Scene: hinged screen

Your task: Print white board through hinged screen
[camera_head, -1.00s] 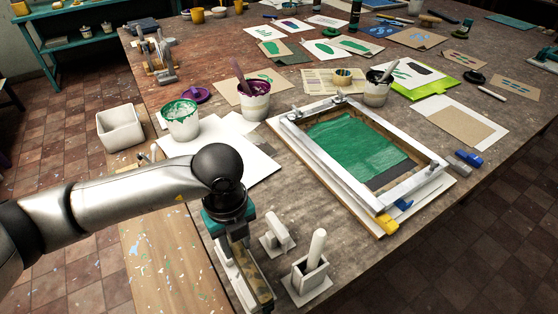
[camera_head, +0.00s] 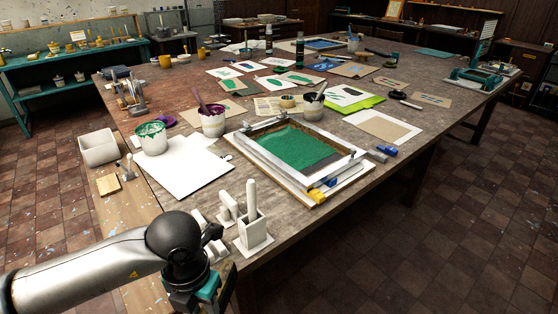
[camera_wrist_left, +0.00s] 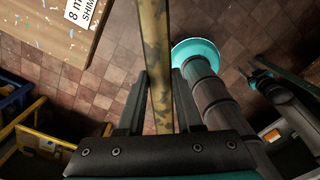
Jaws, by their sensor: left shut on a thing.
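The hinged screen (camera_head: 341,166) lies down flat on its base at the front of the table, with green ink over its mesh (camera_head: 295,145). What lies beneath the mesh is hidden. A white board (camera_head: 190,170) lies on the table to the left of the screen. My left gripper (camera_head: 215,290) is low at the bottom of the head view, in front of the table edge. In the left wrist view it (camera_wrist_left: 160,95) is shut on a long strip with worn brown and yellow paint (camera_wrist_left: 154,40), perhaps the squeegee's handle.
A green ink pot (camera_head: 151,140) and a purple ink pot (camera_head: 213,122) stand behind the white board. A white holder with an upright handle (camera_head: 252,225) stands at the near edge. Prints cover the far table. Tiled floor (camera_head: 430,240) is open at right.

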